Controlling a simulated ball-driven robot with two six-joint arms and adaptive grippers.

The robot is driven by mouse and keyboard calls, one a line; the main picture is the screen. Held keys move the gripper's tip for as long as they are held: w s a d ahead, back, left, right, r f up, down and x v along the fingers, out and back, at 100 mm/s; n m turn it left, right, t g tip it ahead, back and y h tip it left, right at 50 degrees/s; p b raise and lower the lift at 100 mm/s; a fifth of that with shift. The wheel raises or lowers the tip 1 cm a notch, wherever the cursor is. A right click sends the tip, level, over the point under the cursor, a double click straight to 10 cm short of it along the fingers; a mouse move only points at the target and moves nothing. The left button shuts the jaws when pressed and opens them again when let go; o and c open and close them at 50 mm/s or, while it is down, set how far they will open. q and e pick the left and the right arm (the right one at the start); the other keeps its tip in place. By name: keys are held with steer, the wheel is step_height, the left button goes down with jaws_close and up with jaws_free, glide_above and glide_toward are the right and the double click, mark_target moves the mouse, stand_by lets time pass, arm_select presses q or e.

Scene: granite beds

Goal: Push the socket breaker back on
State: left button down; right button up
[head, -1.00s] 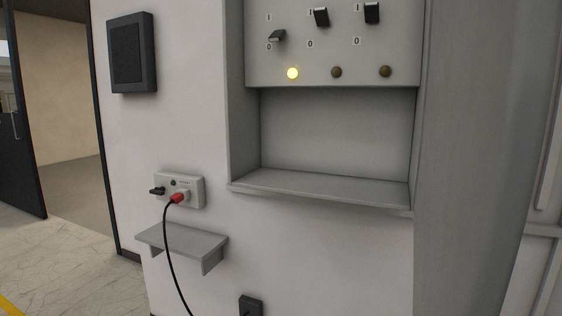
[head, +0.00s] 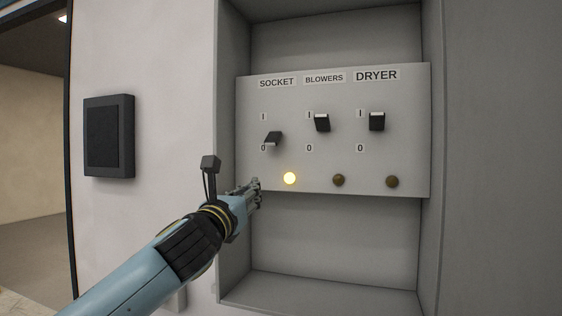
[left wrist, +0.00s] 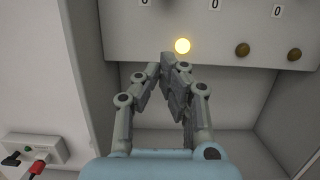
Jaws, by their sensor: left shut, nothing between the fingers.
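The breaker panel (head: 340,170) is in a wall recess, with labels SOCKET, BLOWERS and DRYER. The socket breaker (head: 272,139) is a black lever at the left, tilted down towards its 0 mark. The lamp (head: 289,178) below it glows yellow; it also shows in the left wrist view (left wrist: 182,46). The blowers breaker (head: 321,122) and dryer breaker (head: 377,121) sit higher, near their I marks. My left gripper (head: 256,188) is shut and empty, below and left of the socket breaker and apart from it. The left wrist view shows its fingertips together (left wrist: 174,62) below the lamp. My right gripper is out of view.
The recess side wall (head: 232,110) stands close to the left of my gripper. A dark wall box (head: 109,136) hangs further left. A wall socket with a red plug (left wrist: 38,167) shows in the left wrist view. The lower recess is empty.

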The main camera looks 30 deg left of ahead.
mark_target(273, 139)
arm_select(q)
steer(key=r, duration=0.3)
steer(key=shift+w+r+p, duration=0.2)
steer(key=shift+r+p, duration=0.05)
steer(key=shift+p, duration=0.05)
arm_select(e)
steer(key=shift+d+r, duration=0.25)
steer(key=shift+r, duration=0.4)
arm_select(q)
steer(key=shift+a, duration=0.1)
